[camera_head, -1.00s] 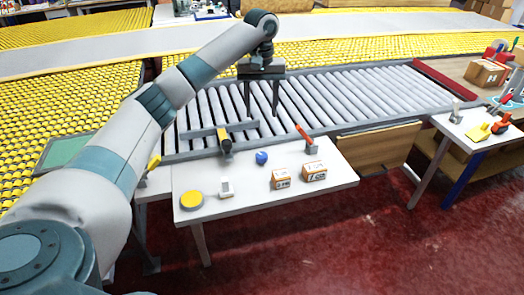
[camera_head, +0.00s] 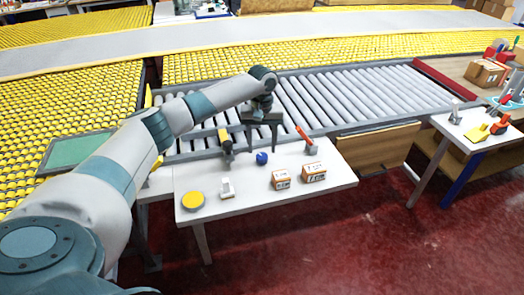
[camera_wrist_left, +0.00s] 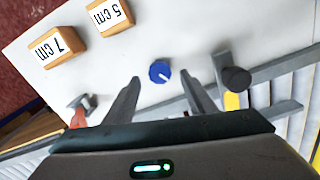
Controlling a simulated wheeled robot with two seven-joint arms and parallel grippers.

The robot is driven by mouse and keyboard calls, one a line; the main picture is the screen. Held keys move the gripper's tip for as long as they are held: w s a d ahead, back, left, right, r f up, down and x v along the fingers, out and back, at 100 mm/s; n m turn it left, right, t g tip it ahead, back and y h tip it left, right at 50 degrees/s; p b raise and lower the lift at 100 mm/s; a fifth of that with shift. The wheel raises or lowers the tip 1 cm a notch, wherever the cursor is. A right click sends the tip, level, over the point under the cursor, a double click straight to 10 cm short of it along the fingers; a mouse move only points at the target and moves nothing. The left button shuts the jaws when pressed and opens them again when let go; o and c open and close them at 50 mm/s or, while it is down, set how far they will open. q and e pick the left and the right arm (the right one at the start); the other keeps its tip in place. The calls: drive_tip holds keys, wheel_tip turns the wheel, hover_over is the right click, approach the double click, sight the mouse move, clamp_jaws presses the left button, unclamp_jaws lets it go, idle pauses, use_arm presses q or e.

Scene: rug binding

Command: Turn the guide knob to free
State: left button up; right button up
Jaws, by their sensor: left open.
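The guide knob (camera_head: 262,158) is a small blue knob on the white table (camera_head: 240,192). In the left wrist view the knob (camera_wrist_left: 160,72) shows from above as a blue disc with a white pointer mark. My left gripper (camera_head: 262,150) is open above the table's back edge, its two fingers pointing down. In the wrist view its fingertips (camera_wrist_left: 172,68) lie to either side of the knob, with gaps between; I cannot tell the exact height above it. Nothing is between the fingers but the knob. The right gripper is not in view.
Two labelled blocks, 5 cm (camera_wrist_left: 110,16) and 7 cm (camera_wrist_left: 57,46), stand beside the knob. A red-handled lever (camera_head: 305,138) and a black-and-yellow post (camera_head: 225,145) flank it at the roller conveyor (camera_head: 340,95). A yellow disc (camera_head: 193,200) lies at the front left.

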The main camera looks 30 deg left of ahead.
sight(262, 155)
use_arm(q)
wheel_tip(262, 155, down, 3)
drive_tip(key=shift+r, duration=0.1)
drive_tip(key=shift+f, duration=0.35)
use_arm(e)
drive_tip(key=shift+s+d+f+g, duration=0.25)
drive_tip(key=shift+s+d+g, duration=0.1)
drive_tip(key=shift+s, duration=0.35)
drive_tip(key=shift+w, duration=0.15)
use_arm(q)
drive_tip(key=c, duration=1)
drive_tip(key=shift+c, duration=0.2)
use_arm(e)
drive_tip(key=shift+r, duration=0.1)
